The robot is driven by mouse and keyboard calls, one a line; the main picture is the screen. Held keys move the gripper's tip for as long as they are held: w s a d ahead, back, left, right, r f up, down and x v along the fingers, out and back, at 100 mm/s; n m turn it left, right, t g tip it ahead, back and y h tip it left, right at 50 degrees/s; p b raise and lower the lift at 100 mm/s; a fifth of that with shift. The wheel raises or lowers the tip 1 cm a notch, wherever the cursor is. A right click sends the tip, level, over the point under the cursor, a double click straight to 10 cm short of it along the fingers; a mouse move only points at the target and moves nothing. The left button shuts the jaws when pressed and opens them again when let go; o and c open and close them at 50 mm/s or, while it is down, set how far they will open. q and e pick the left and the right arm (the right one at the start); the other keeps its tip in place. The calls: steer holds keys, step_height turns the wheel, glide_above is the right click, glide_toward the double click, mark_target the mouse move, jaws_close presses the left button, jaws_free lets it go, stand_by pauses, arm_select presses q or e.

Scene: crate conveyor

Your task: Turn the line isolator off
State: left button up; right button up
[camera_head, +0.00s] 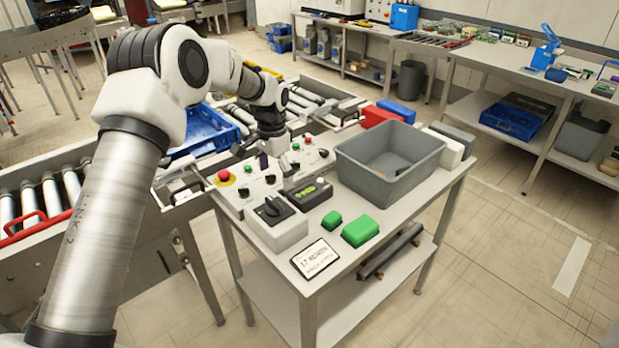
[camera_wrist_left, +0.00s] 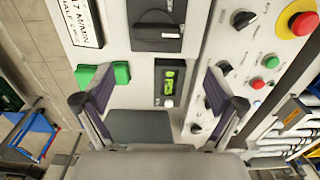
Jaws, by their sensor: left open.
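The isolator looks to be the large black rotary knob (camera_head: 273,209) on a pale grey box at the table's near left corner. It also shows at the top of the left wrist view (camera_wrist_left: 157,32), its handle lying across the picture. My left gripper (camera_head: 280,163) is open and empty above the panel, behind the knob and apart from it. In the left wrist view its fingers (camera_wrist_left: 160,100) stand wide apart, with a small box with a green display (camera_wrist_left: 168,82) between and beyond them. My right gripper is not in view.
A control panel with a red emergency button (camera_head: 223,175) and several small knobs lies beside the conveyor (camera_head: 45,195). A grey bin (camera_head: 390,155), green blocks (camera_head: 360,231) and a printed sign (camera_head: 315,258) share the table.

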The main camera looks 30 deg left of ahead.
mark_target(274, 201)
arm_select(q)
steer(key=s+f, duration=0.1)
steer(key=s+f+p, duration=0.1)
steer(key=f, duration=0.1)
steer(key=shift+s+f, duration=0.1)
steer(key=shift+s, duration=0.2)
steer(key=f, duration=0.2)
steer(key=w+f+p, duration=0.1)
steer(key=f, duration=0.1)
steer(key=shift+w+a, duration=0.1)
steer(key=shift+w, duration=0.1)
steer(key=shift+s, duration=0.15)
steer(key=shift+s+r, duration=0.2)
steer(key=c, duration=0.3)
steer(key=shift+s, duration=0.1)
steer(key=c, duration=0.6)
steer(key=shift+c, duration=1.2)
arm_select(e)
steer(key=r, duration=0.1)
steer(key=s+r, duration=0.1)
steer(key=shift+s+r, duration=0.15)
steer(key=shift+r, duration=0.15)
